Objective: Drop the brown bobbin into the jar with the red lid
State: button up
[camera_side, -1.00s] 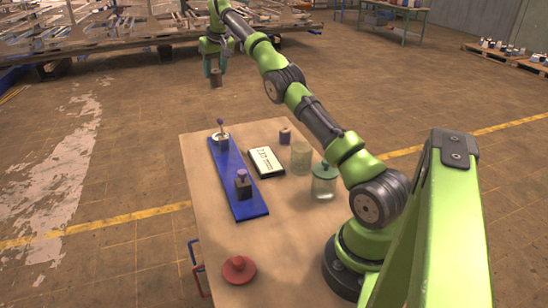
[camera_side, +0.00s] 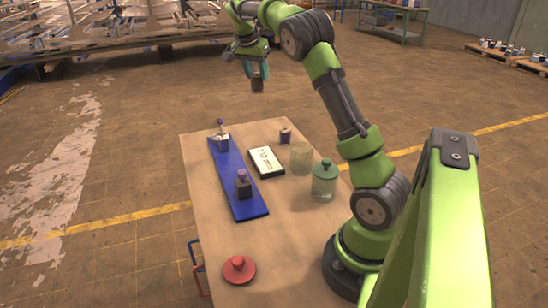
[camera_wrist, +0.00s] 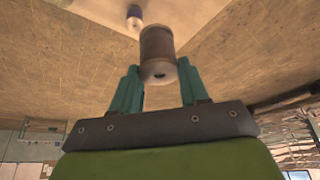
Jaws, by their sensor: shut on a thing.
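My gripper (camera_side: 256,72) is shut on the brown bobbin (camera_side: 257,85) and holds it in the air above the far end of the table. In the wrist view, the bobbin (camera_wrist: 157,45) sits upright in the picture between the two teal fingers (camera_wrist: 157,72). An open glass jar (camera_side: 301,158) stands on the table, below and to the right of the gripper. A red lid (camera_side: 239,269) with a knob lies on the table at the near left, apart from the jar. A second jar (camera_side: 324,186) wears a green lid (camera_side: 325,168).
A purple bobbin (camera_side: 285,135) stands behind the open jar and shows in the wrist view (camera_wrist: 134,14). A display device (camera_side: 266,162) lies left of the jar. A blue board (camera_side: 229,172) bears two knobbed items. The table's near middle is clear.

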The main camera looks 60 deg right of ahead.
jog(key=s+a+f+m+g+y, duration=0.2)
jog(key=s+f+m+y, duration=0.15)
jog(key=s+m, duration=0.7)
jog(key=s+a+f+m+g+y, duration=0.3)
jog(key=s+m, duration=0.4)
jog(key=m, duration=0.6)
notch_tip(320, 180, down, 9)
jog(key=t, duration=0.1)
jog(key=shift+w+d, duration=0.25)
jog(key=shift+r, duration=0.1)
jog(key=o, duration=1.1)
jog(key=shift+o, duration=0.2)
notch_tip(320, 180, up, 7)
